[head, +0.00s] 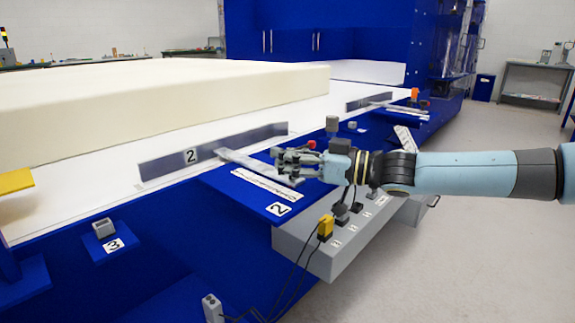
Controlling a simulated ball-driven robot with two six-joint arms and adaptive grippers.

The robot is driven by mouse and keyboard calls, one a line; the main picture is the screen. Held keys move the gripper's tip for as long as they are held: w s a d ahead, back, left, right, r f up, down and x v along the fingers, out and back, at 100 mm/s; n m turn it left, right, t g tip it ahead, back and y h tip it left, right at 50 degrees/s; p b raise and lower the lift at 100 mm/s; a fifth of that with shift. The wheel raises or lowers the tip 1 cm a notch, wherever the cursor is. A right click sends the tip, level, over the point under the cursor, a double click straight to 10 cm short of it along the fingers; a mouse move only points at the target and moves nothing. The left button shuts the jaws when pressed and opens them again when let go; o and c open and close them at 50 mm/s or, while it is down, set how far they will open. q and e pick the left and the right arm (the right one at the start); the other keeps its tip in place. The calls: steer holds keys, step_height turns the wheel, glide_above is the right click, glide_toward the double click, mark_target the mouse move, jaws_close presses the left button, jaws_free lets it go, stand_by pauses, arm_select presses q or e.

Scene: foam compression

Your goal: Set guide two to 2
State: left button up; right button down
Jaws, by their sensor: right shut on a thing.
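Guide two is a long grey plate marked 2 (213,150) standing on the white bed along the side of the foam block (150,105). A light grey bar (245,160) runs from the plate toward the front right across a blue shelf (245,202), which also bears a label 2. A white scale strip (262,184) lies beside the bar; its marks are too small to read. My right gripper (284,164) comes in from the right and is shut at the outer end of the bar, hiding that end. My left gripper is out of view.
A grey control box (345,243) with a yellow plug (326,227) and cables sits below my right gripper. Another guide plate (370,102) stands farther back. The floor at the right is clear.

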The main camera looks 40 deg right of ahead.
steer(key=c, duration=1.4)
jaws_free()
steer(key=shift+d+f, duration=0.2)
steer(key=shift+d, duration=0.35)
steer(key=o, duration=0.4)
steer(key=shift+s, duration=0.1)
steer(key=shift+a, duration=0.1)
steer(key=shift+s, duration=0.1)
steer(key=v, duration=0.6)
steer(key=shift+s+d, duration=0.35)
steer(key=shift+s, duration=0.2)
